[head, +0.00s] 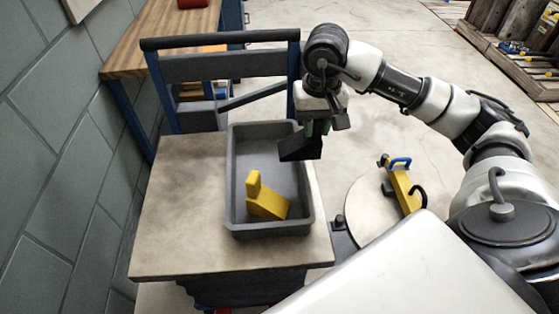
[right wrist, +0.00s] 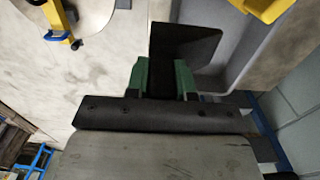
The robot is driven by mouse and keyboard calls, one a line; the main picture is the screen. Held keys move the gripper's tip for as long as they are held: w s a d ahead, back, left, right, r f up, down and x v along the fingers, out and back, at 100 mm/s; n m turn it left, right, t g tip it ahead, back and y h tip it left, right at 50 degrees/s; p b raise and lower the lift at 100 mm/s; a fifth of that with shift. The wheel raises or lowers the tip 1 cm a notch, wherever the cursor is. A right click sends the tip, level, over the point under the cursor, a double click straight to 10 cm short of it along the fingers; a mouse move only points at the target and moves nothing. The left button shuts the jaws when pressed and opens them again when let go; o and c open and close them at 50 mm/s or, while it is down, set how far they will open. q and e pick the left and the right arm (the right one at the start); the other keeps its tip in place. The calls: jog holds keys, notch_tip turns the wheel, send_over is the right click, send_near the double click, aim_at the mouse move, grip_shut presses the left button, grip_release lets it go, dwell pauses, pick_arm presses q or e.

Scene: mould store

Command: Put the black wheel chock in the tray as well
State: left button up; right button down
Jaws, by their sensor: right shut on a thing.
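The black wheel chock (head: 299,147) hangs from my right gripper (head: 319,126), over the right rim of the grey tray (head: 233,190) near its far right corner. In the right wrist view the green fingers are shut on the chock (right wrist: 184,46), and the tray (right wrist: 240,52) lies just beyond it. A yellow wheel chock (head: 268,204) lies inside the tray toward its near end. My left gripper is not in the head view.
The tray stands on a cart top (head: 180,205) with a dark push handle (head: 222,41) behind it. A round table (head: 370,212) with a yellow tool (head: 402,188) stands to the right. A wooden bench (head: 150,45) is at the back left, by the block wall.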

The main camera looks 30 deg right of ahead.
jog(key=w+a+f, duration=0.1)
jog(key=w+f, duration=0.2)
jog(key=w+a+f, duration=0.1)
jog(key=w+f, duration=0.2)
jog(key=w, duration=0.1)
jog(key=w+a+f, duration=0.1)
jog(key=w+f, duration=0.2)
jog(key=f, duration=0.1)
jog(key=shift+w+a+b, duration=0.15)
jog(key=shift+b, duration=0.2)
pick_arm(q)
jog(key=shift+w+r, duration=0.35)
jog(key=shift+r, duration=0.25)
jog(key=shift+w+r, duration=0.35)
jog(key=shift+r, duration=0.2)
pick_arm(e)
jog(key=shift+f, duration=0.2)
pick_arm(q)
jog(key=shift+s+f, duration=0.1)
pick_arm(e)
jog(key=shift+f, duration=0.1)
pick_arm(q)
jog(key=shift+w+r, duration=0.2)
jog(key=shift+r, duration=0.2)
pick_arm(e)
jog(key=c, duration=1)
grip_release()
jog(key=shift+o, duration=0.2)
